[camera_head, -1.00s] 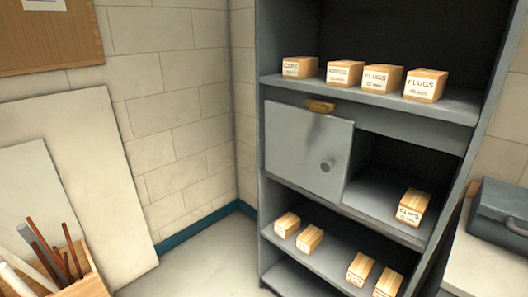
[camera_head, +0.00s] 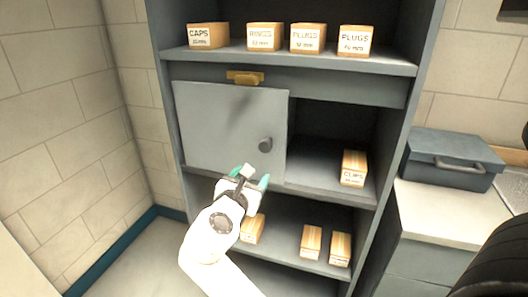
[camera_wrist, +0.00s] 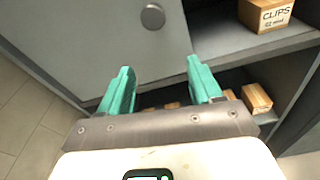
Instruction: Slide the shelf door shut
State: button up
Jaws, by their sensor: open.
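The grey shelf door (camera_head: 222,128) covers the left part of the middle compartment, and the right part stands open. Its round knob (camera_head: 265,145) is near the door's right edge. My gripper (camera_head: 250,176) is open and empty, in front of the door's lower right area and below the knob. In the wrist view, the two teal fingers (camera_wrist: 160,85) are spread apart, with the knob (camera_wrist: 152,16) ahead of them and between them, not touched. The door also shows in the wrist view (camera_wrist: 90,40). A small brass plate (camera_head: 245,78) sits above the door.
A box marked CLIPS (camera_head: 353,168) stands in the open right part of the middle compartment. Several labelled boxes line the top shelf (camera_head: 290,62), and more wooden boxes (camera_head: 311,241) are on the lower shelf. A grey toolbox (camera_head: 450,158) is on a counter to the right.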

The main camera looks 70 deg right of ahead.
aim_at(264, 147)
jog(key=shift+n+g+h, duration=0.4)
jog(key=shift+n+h, duration=0.4)
jog(key=d+r, duration=0.1)
jog(key=d, duration=0.3)
jog(key=d+r, duration=0.1)
jog(key=d, duration=0.2)
jog(key=w+d+r, duration=0.1)
jog(key=d, duration=0.3)
jog(key=shift+d, duration=0.35)
jog(key=shift+c, duration=0.2)
grip_shut()
